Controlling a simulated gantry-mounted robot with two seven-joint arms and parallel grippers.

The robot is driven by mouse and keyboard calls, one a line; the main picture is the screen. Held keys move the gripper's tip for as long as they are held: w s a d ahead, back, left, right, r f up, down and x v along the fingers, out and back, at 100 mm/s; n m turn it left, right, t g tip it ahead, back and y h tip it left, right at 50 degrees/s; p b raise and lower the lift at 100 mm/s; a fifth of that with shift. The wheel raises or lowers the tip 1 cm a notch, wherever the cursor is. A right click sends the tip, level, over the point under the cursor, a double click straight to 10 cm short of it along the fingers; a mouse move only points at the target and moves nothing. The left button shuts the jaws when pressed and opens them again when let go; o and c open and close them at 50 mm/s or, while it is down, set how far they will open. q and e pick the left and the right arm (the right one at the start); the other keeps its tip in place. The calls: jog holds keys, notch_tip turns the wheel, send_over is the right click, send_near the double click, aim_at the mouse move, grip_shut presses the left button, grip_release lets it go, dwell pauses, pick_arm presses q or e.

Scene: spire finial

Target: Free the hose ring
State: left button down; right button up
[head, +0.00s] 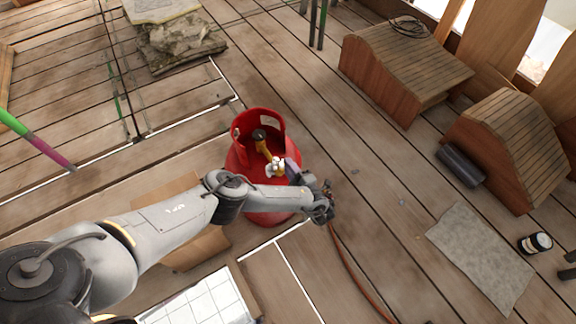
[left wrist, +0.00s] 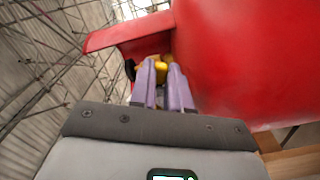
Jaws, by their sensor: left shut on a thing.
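A red gas cylinder (head: 248,160) stands on the plank floor, with a raised collar around its valve. Inside the collar are a black knob (head: 258,134) and a yellow-brass fitting (head: 266,150). My left gripper (head: 286,171) reaches in from the right of the valve. In the left wrist view its two purple fingers (left wrist: 165,85) are shut on a yellow ring (left wrist: 161,70), taken to be the hose ring, beside the red collar wall (left wrist: 135,40). The fingers hide most of it. A reddish-brown hose (head: 350,262) runs along the floor from below my wrist. My right gripper is not in view.
Small wooden roofed forms (head: 405,65) stand at the upper right. A grey mat (head: 480,258), a dark roll (head: 460,165) and a small jar (head: 535,242) lie at the right. A cardboard piece (head: 195,245) lies under my arm. Planks right of the hose are mostly clear.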

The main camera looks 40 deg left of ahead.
pick_arm(q)
jog(key=r+n+p, duration=0.1)
jog(key=n, duration=0.1)
jog(key=n+p, duration=0.1)
jog(key=r+n+p, duration=0.1)
jog(key=n, duration=0.1)
jog(key=shift+w+d+r+n, duration=0.1)
jog(key=shift+w+r+n, duration=0.1)
jog(key=shift+r+n, duration=0.15)
jog(key=shift+s+r+n+p, duration=0.15)
jog(key=shift+r+n+p, duration=0.45)
jog(key=shift+n, duration=0.65)
jog(key=shift+s+r+n+p, duration=0.1)
jog(key=shift+r+n+p, duration=0.15)
jog(key=shift+n+p, duration=0.8)
jog(key=shift+n, duration=0.25)
jog(key=c, duration=1.4)
grip_release()
jog(key=shift+o, duration=0.2)
jog(key=v, duration=1)
jog(key=shift+d+p, duration=0.25)
jog(key=shift+p, duration=0.15)
